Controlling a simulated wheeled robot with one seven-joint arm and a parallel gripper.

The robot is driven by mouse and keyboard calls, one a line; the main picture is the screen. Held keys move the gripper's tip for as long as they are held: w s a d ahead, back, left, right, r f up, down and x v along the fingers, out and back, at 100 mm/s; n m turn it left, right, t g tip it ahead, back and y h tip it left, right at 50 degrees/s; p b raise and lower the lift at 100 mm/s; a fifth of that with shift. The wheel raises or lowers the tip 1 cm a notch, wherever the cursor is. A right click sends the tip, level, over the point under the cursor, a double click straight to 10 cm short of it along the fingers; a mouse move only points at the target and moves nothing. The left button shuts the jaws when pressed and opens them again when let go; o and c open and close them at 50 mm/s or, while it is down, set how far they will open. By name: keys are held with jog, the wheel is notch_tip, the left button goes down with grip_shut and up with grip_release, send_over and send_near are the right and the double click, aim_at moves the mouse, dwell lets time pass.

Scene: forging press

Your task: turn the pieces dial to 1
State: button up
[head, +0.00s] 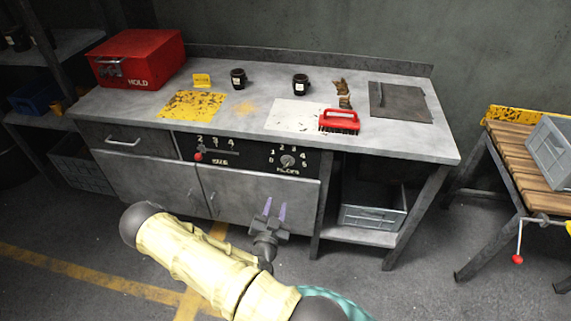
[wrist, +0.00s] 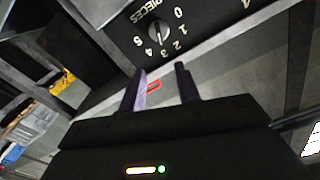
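The pieces dial (head: 288,160) is a round grey knob on the black panel under the bench top, with numbers around it and a label below. In the wrist view the dial (wrist: 158,33) appears rotated, with the word PIECES and the digits 0 to 5 readable around it. A pale mark shows on the knob, but I cannot tell surely which number it points at. My gripper (head: 275,208) is in front of the cabinet doors, below the dial and apart from it. Its two fingers (wrist: 160,72) are spread with nothing between them.
A red-knobbed lever (head: 198,156) sits on the same panel, left of the dial. The bench top (head: 258,92) overhangs the panel and holds a red box (head: 138,60) and a red brush (head: 339,121). A grey crate (head: 373,217) stands on the shelf at right.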

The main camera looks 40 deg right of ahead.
aim_at(287, 166)
jog(key=shift+w+d, duration=0.1)
jog(key=p+x, duration=0.1)
jog(key=x, duration=1.6)
jog(key=shift+d, duration=0.15)
grip_shut()
